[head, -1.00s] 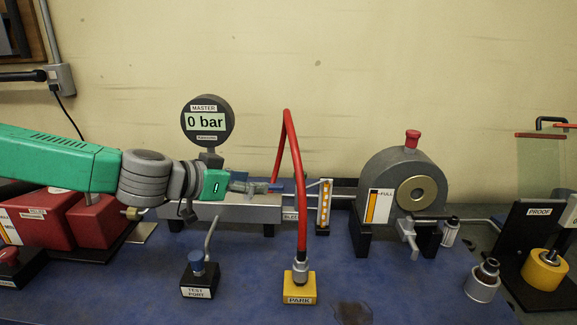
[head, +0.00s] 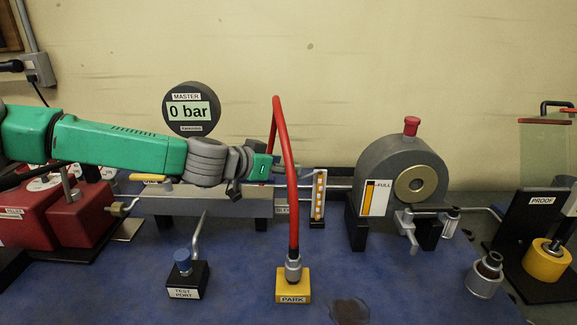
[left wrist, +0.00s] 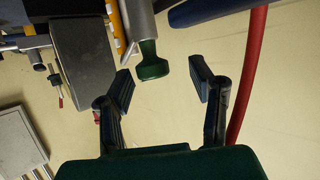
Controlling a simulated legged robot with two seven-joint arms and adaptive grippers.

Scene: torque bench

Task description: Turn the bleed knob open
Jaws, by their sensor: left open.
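In the left wrist view a dark green knob (left wrist: 152,66) on a grey metal stem lies just beyond and between my left gripper's (left wrist: 160,83) spread fingertips. There is space on both sides of it, and I see no contact. I take it for the bleed knob. In the head view my left gripper's green palm (head: 261,167) is above the right end of the grey pump body (head: 235,204). Its fingers are mostly hidden by the red hose. The knob is not clearly visible there. The master gauge (head: 188,111) reads 0 bar. My right gripper is not in view.
The red hose (head: 283,150) arches close beside my left gripper, down to the yellow park block (head: 293,287). The test port (head: 184,281) stands at the front left. A grey drum (head: 400,165) and an orange level gauge (head: 319,197) are to the right.

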